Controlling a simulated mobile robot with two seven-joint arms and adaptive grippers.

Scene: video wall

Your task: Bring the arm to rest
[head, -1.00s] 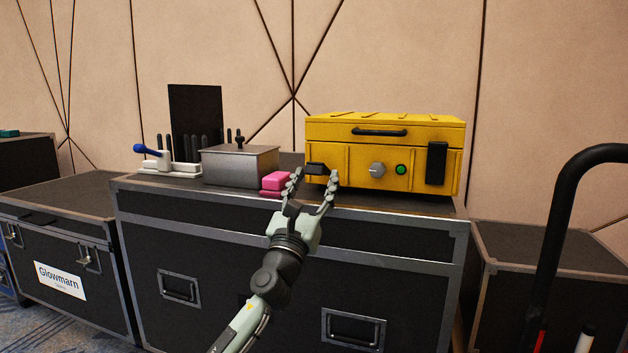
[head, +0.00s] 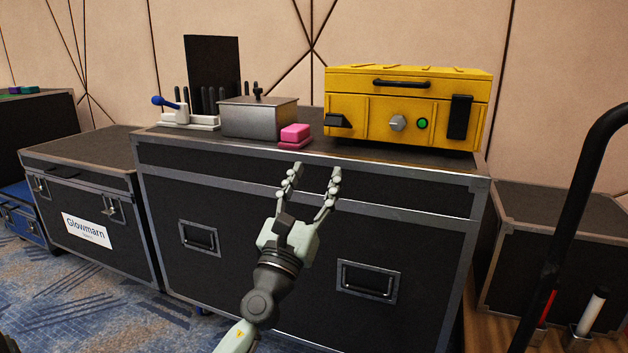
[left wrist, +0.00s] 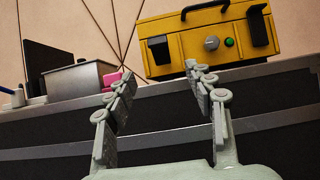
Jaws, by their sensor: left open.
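My left gripper (head: 314,180) is in front of the large black flight case (head: 270,190), just below its top edge in the head view. Its two fingers are spread apart with nothing between them. The left wrist view shows the same open fingers (left wrist: 165,95) with the case edge beyond them. A yellow box (head: 405,110) with a black handle, a grey knob and a green button stands on the case, clear of the fingers. My right gripper is in neither view.
A pink block (head: 295,134), a grey metal lidded box (head: 258,118) and a white device with a blue-knobbed lever (head: 187,119) stand on the case. A lower case (head: 85,150) is at left. A black curved bar (head: 560,240) rises at right.

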